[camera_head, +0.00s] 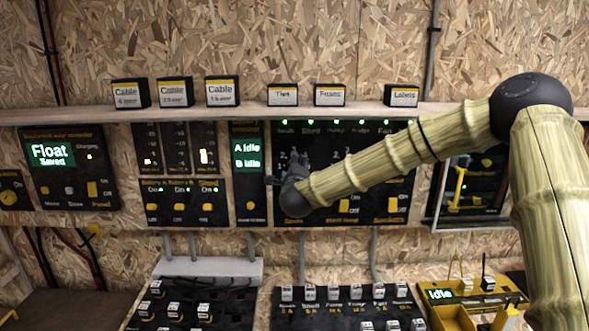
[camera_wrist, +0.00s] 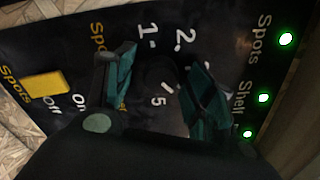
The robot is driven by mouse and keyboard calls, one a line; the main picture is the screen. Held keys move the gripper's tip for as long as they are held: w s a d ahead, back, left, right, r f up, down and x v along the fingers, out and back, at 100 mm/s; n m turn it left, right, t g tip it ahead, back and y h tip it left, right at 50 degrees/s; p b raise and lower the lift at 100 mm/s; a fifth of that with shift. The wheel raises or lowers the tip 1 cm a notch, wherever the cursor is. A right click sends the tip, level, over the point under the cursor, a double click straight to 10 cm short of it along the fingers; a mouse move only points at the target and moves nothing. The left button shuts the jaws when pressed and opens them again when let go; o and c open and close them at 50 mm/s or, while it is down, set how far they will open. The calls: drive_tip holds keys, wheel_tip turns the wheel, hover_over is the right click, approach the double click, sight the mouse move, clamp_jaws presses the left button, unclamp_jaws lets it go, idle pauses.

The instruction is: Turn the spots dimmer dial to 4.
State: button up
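The black panel (camera_head: 345,140) behind my arm carries the spots controls. In the wrist view, the spots dimmer scale (camera_wrist: 146,40) shows the numbers 1, 2 and 5, turned sideways. The dial itself is dark and largely hidden around my right finger, so I cannot read its setting. My gripper (camera_wrist: 160,62) is open, its two green-black fingers spread over the scale. I cannot tell whether a finger touches the dial. In the head view my gripper (camera_head: 288,178) is at the panel's left side, covering the dial area.
A yellow spots on/off switch (camera_wrist: 43,86) sits left of the fingers in the wrist view. Green lamps (camera_wrist: 264,98) line the panel edge. A wooden shelf (camera_head: 250,112) with small labelled boxes juts out above. Another panel (camera_head: 180,205) with switches lies left, and lower panels stand below.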

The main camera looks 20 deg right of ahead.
drive_tip(key=v, duration=1.2)
drive_tip(key=shift+d, duration=0.15)
